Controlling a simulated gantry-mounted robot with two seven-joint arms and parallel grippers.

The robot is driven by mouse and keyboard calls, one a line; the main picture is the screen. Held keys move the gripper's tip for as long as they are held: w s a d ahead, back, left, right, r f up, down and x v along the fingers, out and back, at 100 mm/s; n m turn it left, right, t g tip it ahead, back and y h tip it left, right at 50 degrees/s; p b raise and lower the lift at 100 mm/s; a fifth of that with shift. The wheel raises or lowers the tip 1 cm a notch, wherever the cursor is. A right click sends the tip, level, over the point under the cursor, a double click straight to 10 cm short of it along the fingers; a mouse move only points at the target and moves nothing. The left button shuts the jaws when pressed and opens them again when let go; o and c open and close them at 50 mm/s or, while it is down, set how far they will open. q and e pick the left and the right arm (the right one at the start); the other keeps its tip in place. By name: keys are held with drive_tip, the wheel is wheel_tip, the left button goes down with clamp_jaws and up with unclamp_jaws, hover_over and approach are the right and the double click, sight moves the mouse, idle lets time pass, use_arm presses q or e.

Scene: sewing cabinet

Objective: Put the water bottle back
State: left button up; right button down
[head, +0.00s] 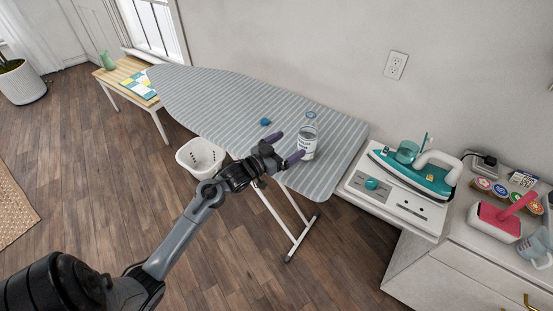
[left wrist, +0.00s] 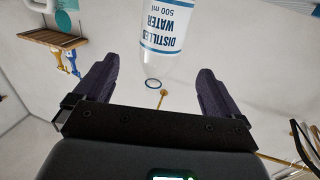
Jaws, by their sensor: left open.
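The water bottle (head: 309,139) is clear with a white and blue label and stands upright on the grey striped ironing board (head: 215,92), near its right end. My left gripper (head: 286,147) is open and empty, just left of the bottle with its fingers pointing towards it. In the head view the lower fingertip overlaps the bottle's edge; I cannot tell if they touch. In the left wrist view the bottle (left wrist: 163,40) appears upside down, labelled "Distilled Water 500 ml", lined up between the spread fingers (left wrist: 155,75). My right gripper is not in view.
A small blue object (head: 265,121) lies on the board left of the bottle. A teal iron (head: 425,178) sits on a white stand right of the board. A cabinet top holds a pink-handled item (head: 497,219) and spools. A white basket (head: 200,157) is below the board.

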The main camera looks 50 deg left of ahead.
use_arm(q)
drive_tip(key=s+d+f+g+y, duration=0.1)
drive_tip(key=s+d+f+g, duration=0.6)
drive_tip(key=s+d+f, duration=0.35)
drive_tip(key=s+d+f+g, duration=0.1)
drive_tip(key=s+d+g, duration=0.2)
drive_tip(key=s, duration=0.6)
drive_tip(key=s+d+f+m+g, duration=0.1)
drive_tip(key=s+d+g, duration=0.3)
drive_tip(key=s, duration=0.6)
drive_tip(key=d, duration=0.2)
drive_tip(key=shift+s+d+f+h, duration=0.15)
drive_tip(key=shift+s+d+h, duration=0.1)
drive_tip(key=shift+d+h, duration=0.1)
wheel_tip(320, 180, up, 33)
drive_tip(key=p, duration=3.3)
